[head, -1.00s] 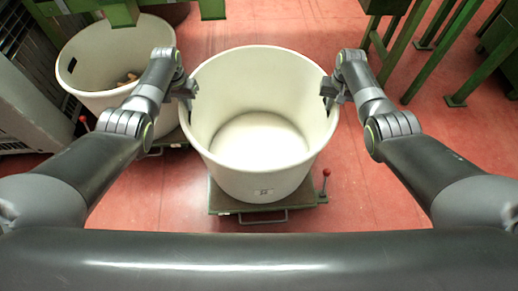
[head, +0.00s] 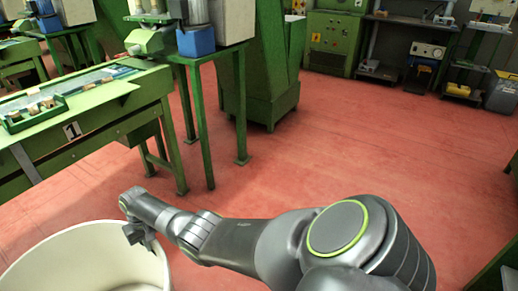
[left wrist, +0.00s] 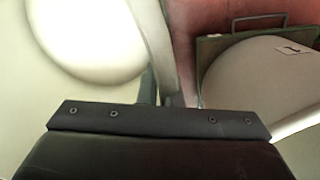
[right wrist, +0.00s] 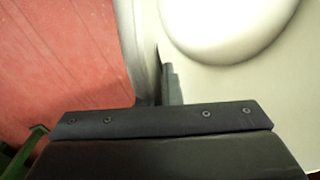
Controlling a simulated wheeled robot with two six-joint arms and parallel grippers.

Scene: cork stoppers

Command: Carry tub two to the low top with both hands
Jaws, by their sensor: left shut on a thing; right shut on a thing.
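A large cream tub (head: 85,255) shows at the lower left of the head view, cut off by the frame. My right gripper (head: 133,232) is shut on its rim; the right wrist view shows the fingers (right wrist: 160,82) straddling the tub wall (right wrist: 235,85). My left gripper is out of the head view. In the left wrist view its fingers (left wrist: 162,92) are shut on the rim of the same tub (left wrist: 30,105). The tub's inside looks empty where visible.
A green trolley platform with a handle (left wrist: 258,22) shows beside the tub in the left wrist view. A green bench (head: 90,115) with a sign "1" (head: 72,130) stands beyond the tub. Red floor (head: 330,160) is open to the right; shelving (head: 410,50) stands at the back.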

